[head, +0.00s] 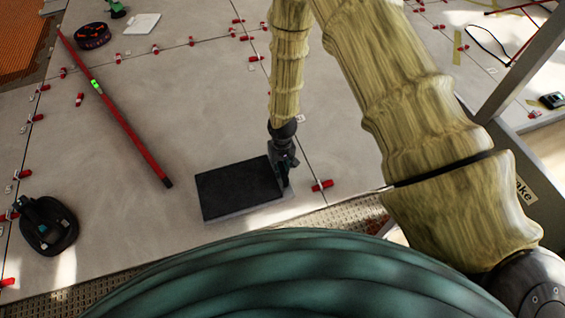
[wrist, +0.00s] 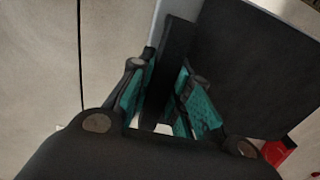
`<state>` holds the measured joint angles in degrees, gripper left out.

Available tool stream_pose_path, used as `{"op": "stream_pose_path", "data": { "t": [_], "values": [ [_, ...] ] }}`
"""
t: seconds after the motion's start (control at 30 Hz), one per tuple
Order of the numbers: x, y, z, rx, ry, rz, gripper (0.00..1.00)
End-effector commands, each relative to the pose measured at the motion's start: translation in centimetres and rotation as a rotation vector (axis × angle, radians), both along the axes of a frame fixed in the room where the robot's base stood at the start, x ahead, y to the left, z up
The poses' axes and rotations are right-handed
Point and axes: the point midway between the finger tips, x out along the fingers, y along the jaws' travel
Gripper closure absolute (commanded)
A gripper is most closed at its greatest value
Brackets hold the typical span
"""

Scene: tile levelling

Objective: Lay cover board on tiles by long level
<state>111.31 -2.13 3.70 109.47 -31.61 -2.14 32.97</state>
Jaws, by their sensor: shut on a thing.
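A dark rectangular cover board (head: 238,187) lies flat or nearly flat over the pale tiles (head: 110,215) in the head view; its lighter edge shows along the near side. My gripper (head: 284,172) is at the board's right end. In the wrist view my gripper (wrist: 160,105) has its teal-padded fingers on either side of a dark upright part at the edge of the cover board (wrist: 255,60). Whether the board touches the tiles is unclear. The long red level (head: 118,115), with a bright green vial, lies diagonally on the tiles left of the board.
Red levelling clips stand along the tile joints, one (head: 322,185) just right of my gripper. A black suction cup (head: 45,224) sits at the left. A dark round reel (head: 93,36) and a white pad (head: 142,23) lie at the back. Bare tile separates level and board.

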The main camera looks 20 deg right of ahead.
Motion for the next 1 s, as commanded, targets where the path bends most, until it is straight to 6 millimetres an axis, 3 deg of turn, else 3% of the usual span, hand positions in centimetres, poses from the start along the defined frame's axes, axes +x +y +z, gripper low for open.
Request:
{"op": "stream_pose_path", "data": {
  "t": [0.2,0.4,0.67,1.0],
  "values": [
    [3.1,-1.4,-0.5,0.002,-0.004,-0.002,1.0],
    [4.9,-2.2,-0.6,0.001,-0.003,-0.001,1.0],
    [5.3,-2.4,-0.8,0.0,-0.001,0.001,1.0],
    [5.3,-2.4,-3.7,0.001,-0.001,0.0,1.0]
  ]
}}
